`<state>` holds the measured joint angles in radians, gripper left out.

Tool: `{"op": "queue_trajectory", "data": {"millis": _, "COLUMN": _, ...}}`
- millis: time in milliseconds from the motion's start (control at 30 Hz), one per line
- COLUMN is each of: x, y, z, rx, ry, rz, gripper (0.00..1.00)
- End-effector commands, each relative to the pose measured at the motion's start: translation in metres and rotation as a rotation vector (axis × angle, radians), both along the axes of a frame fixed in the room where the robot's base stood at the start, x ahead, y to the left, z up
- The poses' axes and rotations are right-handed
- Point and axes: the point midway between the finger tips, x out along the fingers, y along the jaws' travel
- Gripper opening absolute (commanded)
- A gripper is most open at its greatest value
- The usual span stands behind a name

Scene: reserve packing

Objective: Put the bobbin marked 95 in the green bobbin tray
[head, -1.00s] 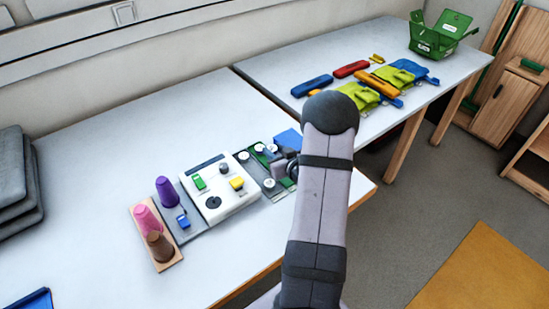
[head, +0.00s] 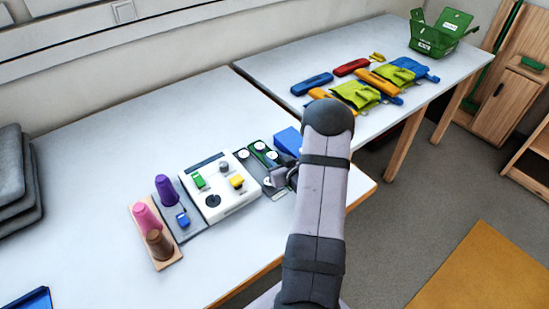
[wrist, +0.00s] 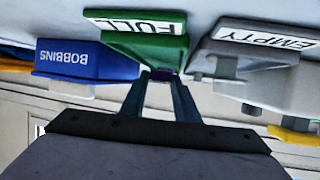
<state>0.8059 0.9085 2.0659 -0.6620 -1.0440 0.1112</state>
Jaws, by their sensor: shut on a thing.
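My gripper (wrist: 161,76) is shut on a small, dark purplish thing (wrist: 164,74), mostly hidden between the fingertips; I cannot read any number on it. In the wrist view the green tray (wrist: 150,48), labelled FULL, is just beyond the fingertips. I cannot tell whether the held thing touches it. The grey tray (wrist: 232,66), labelled EMPTY, is to its right. The blue box (wrist: 85,62), labelled BOBBINS, is to its left. In the head view my arm hides most of the gripper. Several white round bobbins (head: 242,154) show beside the blue box (head: 288,140), their marks too small to read.
A white machine (head: 219,205) with green and yellow pieces stands left of the trays. Purple, pink and brown cones (head: 160,245) stand further left. Pouches (head: 356,95) and a green crate (head: 436,42) are on the far table.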

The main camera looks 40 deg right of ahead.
Motion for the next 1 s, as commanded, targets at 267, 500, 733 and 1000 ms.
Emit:
{"op": "queue_trajectory", "data": {"millis": 267, "x": 0.000, "y": 0.000, "z": -0.003, "rx": 0.000, "ry": 0.000, "rz": 0.000, "gripper": 0.38}}
{"op": "queue_trajectory", "data": {"millis": 500, "x": 0.000, "y": 0.000, "z": -0.003, "rx": 0.000, "ry": 0.000, "rz": 0.000, "gripper": 0.47}}
{"op": "queue_trajectory", "data": {"millis": 733, "x": 0.000, "y": 0.000, "z": 0.002, "rx": 0.000, "ry": 0.000, "rz": 0.000, "gripper": 0.47}}
{"op": "queue_trajectory", "data": {"millis": 1000, "x": -0.017, "y": 0.001, "z": 0.016, "rx": 0.001, "ry": 0.001, "rz": -0.004, "gripper": 0.47}}
